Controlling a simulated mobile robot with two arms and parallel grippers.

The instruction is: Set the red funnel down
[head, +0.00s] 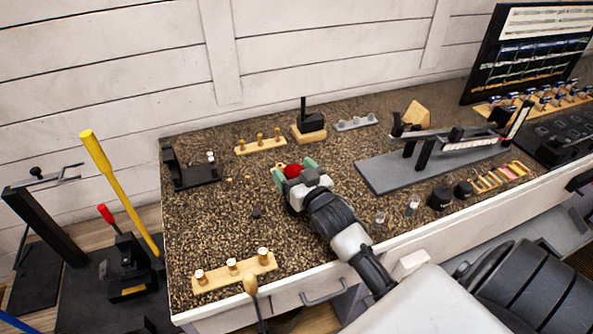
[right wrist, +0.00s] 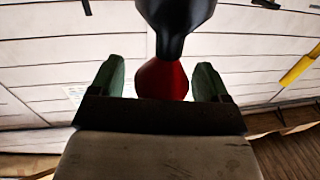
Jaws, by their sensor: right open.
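The red funnel (head: 292,170) is at the middle of the speckled bench top (head: 330,190), partly hidden behind my right gripper (head: 293,171). In the right wrist view the red funnel (right wrist: 162,80) shows between the two green fingertips, with a gap on each side. The right gripper (right wrist: 157,82) is open around it. A dark tapered piece (right wrist: 176,25) overlaps the red part there; I cannot tell whether it belongs to the funnel. I cannot tell exactly how the funnel's underside rests. My left gripper is not in view.
Wooden racks with pegs stand behind (head: 261,146) and at the front left (head: 234,272). A black block on a wooden base (head: 309,131) is behind the gripper. A grey-based fixture (head: 400,176) stands to the right. Bench left of the gripper is mostly clear, with a few small pieces.

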